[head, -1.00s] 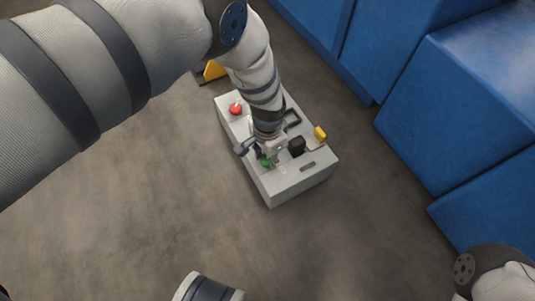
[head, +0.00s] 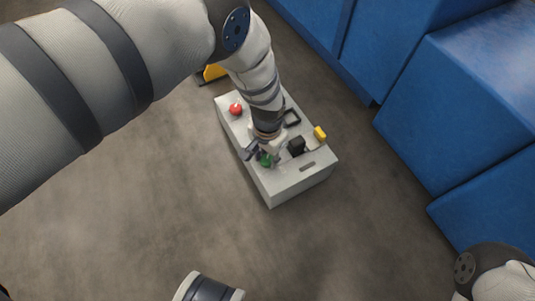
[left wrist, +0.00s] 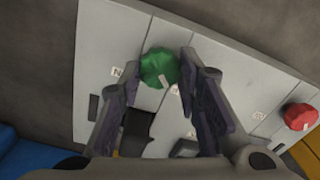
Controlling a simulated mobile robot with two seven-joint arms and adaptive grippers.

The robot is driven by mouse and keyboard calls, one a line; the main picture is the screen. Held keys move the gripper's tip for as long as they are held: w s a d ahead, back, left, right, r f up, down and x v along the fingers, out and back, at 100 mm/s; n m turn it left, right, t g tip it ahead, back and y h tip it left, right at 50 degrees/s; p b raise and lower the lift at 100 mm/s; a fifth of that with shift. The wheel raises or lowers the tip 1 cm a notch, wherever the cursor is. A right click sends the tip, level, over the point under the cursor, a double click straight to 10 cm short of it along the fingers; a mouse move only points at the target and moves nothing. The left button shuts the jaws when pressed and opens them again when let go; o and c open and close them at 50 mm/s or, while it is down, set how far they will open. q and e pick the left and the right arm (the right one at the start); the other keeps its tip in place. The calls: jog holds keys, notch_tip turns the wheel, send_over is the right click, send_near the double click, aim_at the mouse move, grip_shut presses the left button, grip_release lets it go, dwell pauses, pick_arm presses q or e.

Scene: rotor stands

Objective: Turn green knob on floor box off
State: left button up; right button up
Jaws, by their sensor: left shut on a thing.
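The floor box (head: 290,188) is a pale grey box standing on the floor in the middle of the head view. Its green knob (head: 265,160) sits on the top face near the front left edge, partly covered by my left gripper (head: 262,156). In the left wrist view the green knob (left wrist: 159,68) is between the two fingertips of my left gripper (left wrist: 160,70), which is shut on it. A white mark shows on the knob's lower right edge. My right gripper is not in view.
A red knob (head: 236,108) is at the box's far end, also in the left wrist view (left wrist: 300,116). A black block (head: 297,146) and a yellow part (head: 320,133) are on the box. Blue cabinets (head: 460,110) stand at the right. The floor at the left is clear.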

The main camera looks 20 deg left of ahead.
aim_at(267, 159)
pick_arm(q)
jog(key=o, duration=1.1)
jog(key=shift+o, duration=0.2)
notch_tip(267, 159, up, 12)
